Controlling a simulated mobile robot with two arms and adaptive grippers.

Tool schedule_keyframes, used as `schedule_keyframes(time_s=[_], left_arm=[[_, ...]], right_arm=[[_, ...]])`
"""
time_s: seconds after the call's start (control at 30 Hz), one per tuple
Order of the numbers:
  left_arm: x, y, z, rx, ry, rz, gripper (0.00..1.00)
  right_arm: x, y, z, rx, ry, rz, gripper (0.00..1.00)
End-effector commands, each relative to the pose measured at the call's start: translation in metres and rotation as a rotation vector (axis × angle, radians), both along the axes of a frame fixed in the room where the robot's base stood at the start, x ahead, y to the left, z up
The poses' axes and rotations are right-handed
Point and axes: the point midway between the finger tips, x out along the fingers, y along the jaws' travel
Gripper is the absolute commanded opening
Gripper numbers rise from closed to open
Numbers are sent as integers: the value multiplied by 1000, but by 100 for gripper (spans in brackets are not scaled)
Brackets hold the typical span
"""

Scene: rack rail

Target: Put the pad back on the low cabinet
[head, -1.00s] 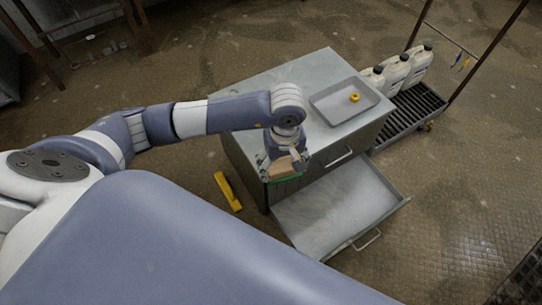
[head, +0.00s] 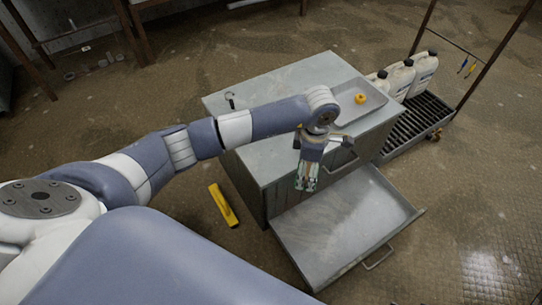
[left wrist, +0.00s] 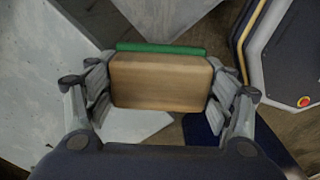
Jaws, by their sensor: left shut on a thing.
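The pad (left wrist: 162,82) is a wood-coloured block with a green layer along its far edge in the left wrist view. My left gripper (left wrist: 160,90) is shut on it, with a finger on each side. In the head view my left gripper (head: 306,184) points down in front of the low cabinet, above the inner part of the open drawer; the pad is hard to make out there. The low cabinet (head: 250,90) is grey metal with a flat top. Its drawer (head: 345,225) is pulled out and looks empty. My right gripper is not in view.
A grey tray (head: 375,104) with a yellow ring (head: 360,98) sits on the right of the cabinet top. A small dark hook-like item (head: 230,100) is at the top's left. A yellow object (head: 223,205) lies on the floor. White jugs (head: 422,72) stand on a slatted rack (head: 412,130).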

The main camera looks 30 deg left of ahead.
Motion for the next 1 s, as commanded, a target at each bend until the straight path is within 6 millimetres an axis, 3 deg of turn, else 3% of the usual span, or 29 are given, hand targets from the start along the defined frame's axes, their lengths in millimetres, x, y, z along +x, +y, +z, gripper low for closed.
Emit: schedule_keyframes(time_s=[0.3,0.5,0.67,0.83,1.0], left_arm=[[26,83,-9,3,1,6,52],[39,124,-13,2,1,2,52],[44,137,-14,0,0,-1,52],[43,137,-37,-1,4,-1,52],[43,138,-48,1,1,-2,52]], right_arm=[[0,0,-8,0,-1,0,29],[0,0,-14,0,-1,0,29],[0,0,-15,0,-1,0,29],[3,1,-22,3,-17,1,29],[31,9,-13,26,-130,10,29]])
